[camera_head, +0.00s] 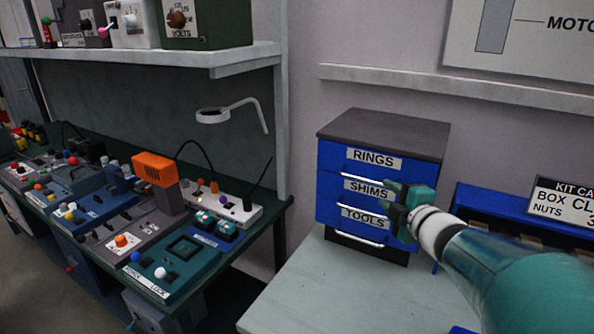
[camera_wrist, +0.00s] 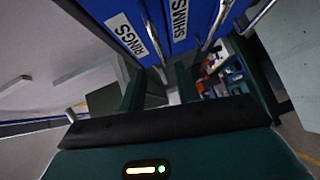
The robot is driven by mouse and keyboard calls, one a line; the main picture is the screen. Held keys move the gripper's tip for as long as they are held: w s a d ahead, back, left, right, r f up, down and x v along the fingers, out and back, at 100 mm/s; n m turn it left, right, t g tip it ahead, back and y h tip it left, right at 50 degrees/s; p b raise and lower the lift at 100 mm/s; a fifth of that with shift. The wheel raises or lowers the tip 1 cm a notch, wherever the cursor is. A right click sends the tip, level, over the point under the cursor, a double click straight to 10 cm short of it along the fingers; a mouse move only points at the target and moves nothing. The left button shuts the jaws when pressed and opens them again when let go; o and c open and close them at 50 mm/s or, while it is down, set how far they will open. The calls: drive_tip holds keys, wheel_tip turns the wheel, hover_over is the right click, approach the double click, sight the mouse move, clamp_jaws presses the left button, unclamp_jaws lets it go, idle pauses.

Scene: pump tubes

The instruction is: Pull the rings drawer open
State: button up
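The blue drawer cabinet (camera_head: 328,200) has drawers labelled RINGS, SHIMS and TOOLS from top to bottom, all appearing closed. The rings drawer (camera_head: 335,157) has a pale bar handle (camera_head: 358,178) along its lower edge. My gripper (camera_head: 391,203) is in front of the right side of the drawer fronts, hiding the handles' right ends. In the wrist view, my gripper (camera_wrist: 158,92) shows two fingers with a gap between them. The rings handle (camera_wrist: 153,35) runs down toward that gap, and the shims handle (camera_wrist: 216,24) lies to its right. I cannot tell whether either finger touches a handle.
The cabinet stands on a pale bench (camera_head: 315,285) with free space in front. A blue bin rack (camera_head: 480,205) is to its right. A console bench (camera_head: 215,262) crowded with controls is at left, under a shelf (camera_head: 150,58).

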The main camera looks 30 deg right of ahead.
sight(370, 182)
drive_tip(key=x, duration=0.9)
drive_tip(key=shift+w, duration=0.3)
clamp_jaws()
